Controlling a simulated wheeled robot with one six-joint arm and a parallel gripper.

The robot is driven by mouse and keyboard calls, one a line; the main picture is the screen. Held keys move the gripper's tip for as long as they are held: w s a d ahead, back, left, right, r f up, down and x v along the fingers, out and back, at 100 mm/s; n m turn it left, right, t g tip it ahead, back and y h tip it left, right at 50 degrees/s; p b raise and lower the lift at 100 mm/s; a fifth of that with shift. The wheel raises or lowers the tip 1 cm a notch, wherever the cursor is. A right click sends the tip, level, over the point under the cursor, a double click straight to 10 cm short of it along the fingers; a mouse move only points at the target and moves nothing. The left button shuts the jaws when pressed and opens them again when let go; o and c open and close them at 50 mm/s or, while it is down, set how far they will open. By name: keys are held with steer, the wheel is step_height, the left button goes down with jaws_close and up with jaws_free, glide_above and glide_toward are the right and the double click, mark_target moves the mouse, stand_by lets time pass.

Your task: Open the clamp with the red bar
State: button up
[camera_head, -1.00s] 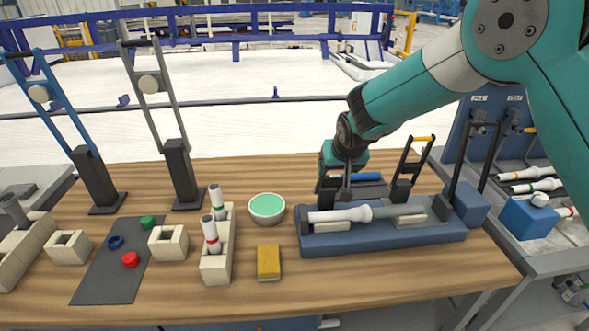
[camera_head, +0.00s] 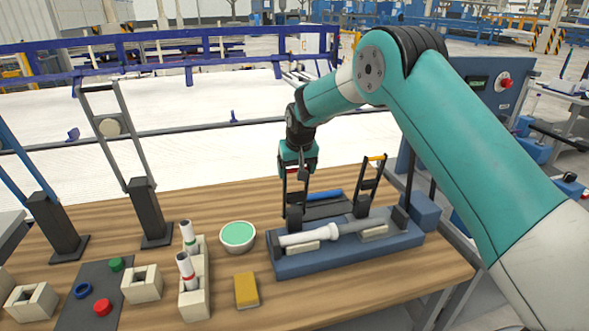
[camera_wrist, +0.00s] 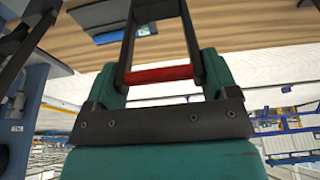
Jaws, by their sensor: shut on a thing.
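The clamp with the red bar (camera_wrist: 160,74) is at the left end of the blue fixture (camera_head: 350,255). In the head view its black frame (camera_head: 303,190) stands upright. My gripper (camera_head: 299,160) is at the top of that frame. In the wrist view the red bar lies between the teal fingers, which are shut on it. The black side arms of the frame run away from the bar towards the table. A white pipe (camera_head: 325,231) lies along the fixture, below the clamp. The pivot of the clamp is partly hidden.
A second clamp with a yellow bar (camera_head: 376,157) stands upright on the right of the fixture. A green-topped bowl (camera_head: 238,236), a yellow block (camera_head: 246,290) and a beige holder with two upright pipes (camera_head: 197,298) are left of it. A blue-topped item (camera_head: 324,195) lies behind.

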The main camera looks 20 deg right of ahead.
steer(key=shift+w+d, duration=0.1)
steer(key=shift+w, duration=0.05)
steer(key=o, duration=0.9)
steer(key=shift+o, duration=1)
steer(key=shift+w+f, duration=0.1)
steer(key=shift+w, duration=0.05)
steer(key=b+v, duration=0.4)
steer(key=v, duration=1.3)
steer(key=shift+s+r+b, duration=0.25)
steer(key=shift+b, duration=0.05)
steer(key=s+a+f+n+g+y, duration=0.1)
steer(key=s+a+n, duration=0.1)
steer(key=s, duration=1.1)
steer(key=s+a+f+n+g+y, duration=0.1)
steer(key=s+a+f+n+y, duration=0.1)
steer(key=s, duration=1.1)
steer(key=s+a+f+n+g+y, duration=0.1)
steer(key=s+a+f+n, duration=0.1)
steer(key=s, duration=1.1)
steer(key=shift+s+a+n, duration=0.3)
steer(key=shift+a+n, duration=0.5)
